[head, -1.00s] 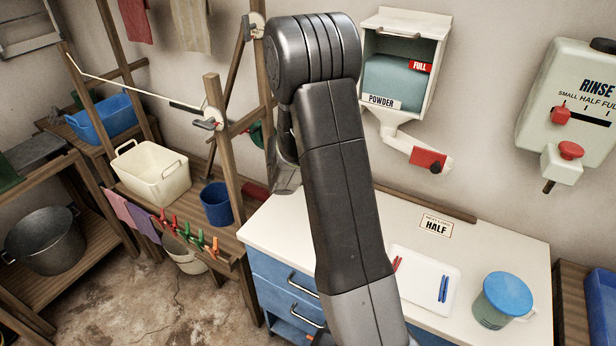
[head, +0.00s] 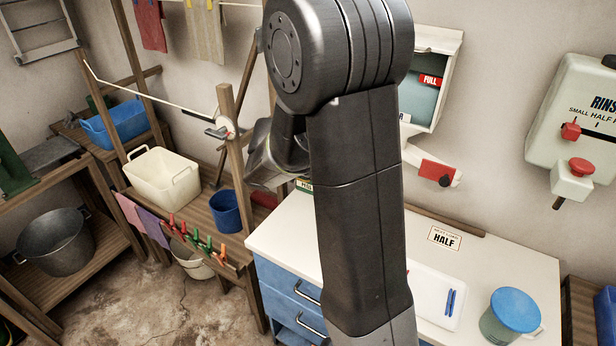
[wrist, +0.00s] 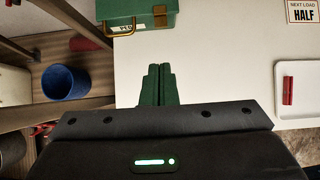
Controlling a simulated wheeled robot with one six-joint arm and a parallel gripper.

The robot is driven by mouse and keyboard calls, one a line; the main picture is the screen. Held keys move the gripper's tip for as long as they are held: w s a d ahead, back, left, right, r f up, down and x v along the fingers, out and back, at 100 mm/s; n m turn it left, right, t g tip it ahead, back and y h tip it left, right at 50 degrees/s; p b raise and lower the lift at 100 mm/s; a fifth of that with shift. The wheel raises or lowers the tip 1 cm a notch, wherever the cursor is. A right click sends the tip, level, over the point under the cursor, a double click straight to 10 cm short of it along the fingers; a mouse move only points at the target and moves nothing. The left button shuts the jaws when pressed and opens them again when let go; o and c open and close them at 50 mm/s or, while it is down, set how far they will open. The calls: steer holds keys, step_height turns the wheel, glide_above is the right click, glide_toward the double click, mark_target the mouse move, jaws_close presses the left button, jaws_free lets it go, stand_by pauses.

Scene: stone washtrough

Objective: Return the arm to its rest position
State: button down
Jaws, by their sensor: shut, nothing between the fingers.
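My gripper (wrist: 158,85) shows in the wrist view as two green fingers pressed together, with nothing between them. It hangs over the left part of the white countertop (wrist: 220,60), just in front of a green box with a brass handle (wrist: 148,12). In the head view my dark arm rises through the middle of the picture, bent at the top. It covers part of the countertop (head: 290,232) and of the powder dispenser (head: 436,60). The gripper's fingers are hidden behind the arm there.
A white tray (head: 425,310) with blue pegs and a blue-lidded tub (head: 512,312) stand on the counter. A rinse dispenser (head: 585,110) hangs at right. A wooden post (head: 236,170), a blue bucket (head: 225,210) and a cream basin (head: 163,180) are at left.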

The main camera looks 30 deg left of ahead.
steer(key=shift+s+r, duration=0.2)
steer(key=shift+r, duration=0.1)
stand_by(0.4)
steer(key=w+f+b, duration=0.2)
steer(key=f, duration=0.3)
steer(key=w+f+b, duration=0.2)
steer(key=f, duration=0.4)
steer(key=w+f+b, duration=0.2)
steer(key=f, duration=0.3)
steer(key=shift+w+d+f, duration=0.1)
steer(key=shift+f, duration=0.3)
steer(key=shift+b, duration=0.35)
steer(key=shift+r, duration=0.2)
